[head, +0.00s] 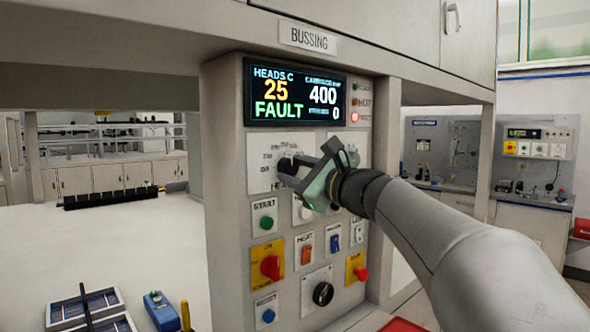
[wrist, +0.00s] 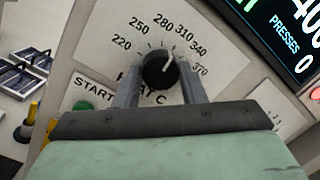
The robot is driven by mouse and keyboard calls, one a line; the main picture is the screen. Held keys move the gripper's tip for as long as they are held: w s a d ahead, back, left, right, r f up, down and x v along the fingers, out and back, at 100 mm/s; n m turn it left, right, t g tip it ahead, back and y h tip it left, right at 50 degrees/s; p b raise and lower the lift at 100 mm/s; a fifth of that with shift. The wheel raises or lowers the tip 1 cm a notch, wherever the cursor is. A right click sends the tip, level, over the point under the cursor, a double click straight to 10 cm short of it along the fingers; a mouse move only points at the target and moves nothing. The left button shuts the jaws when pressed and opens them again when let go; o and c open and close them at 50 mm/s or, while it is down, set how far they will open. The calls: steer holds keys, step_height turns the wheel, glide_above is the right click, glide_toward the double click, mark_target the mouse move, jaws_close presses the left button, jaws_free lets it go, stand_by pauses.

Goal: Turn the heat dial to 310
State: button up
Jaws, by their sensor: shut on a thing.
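The black heat dial (wrist: 160,71) sits on a white plate (wrist: 225,62) marked 220 to 370, with "HEAT C" partly covered below it. Its white pointer line leans up and slightly right, toward about the 310 mark. My gripper (wrist: 158,84) is shut on the dial, one finger on each side. In the head view my gripper (head: 284,170) reaches the panel from the right and hides much of the dial and its right-hand marks.
The display (head: 296,96) reads heads 25, FAULT, 400 and presses 0. A red lamp (head: 354,117) glows beside it. Below are a green start button (head: 266,222), a red knob on yellow (head: 271,267), an orange heat switch (head: 306,254) and a black knob (head: 323,293).

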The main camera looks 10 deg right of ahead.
steer(key=shift+m, duration=0.8)
steer(key=o, duration=1)
steer(key=b+v, duration=0.1)
steer(key=v, duration=1.1)
steer(key=shift+s+b, duration=0.1)
steer(key=shift+b, duration=0.25)
steer(key=shift+a+f, duration=0.1)
steer(key=shift+f, duration=0.05)
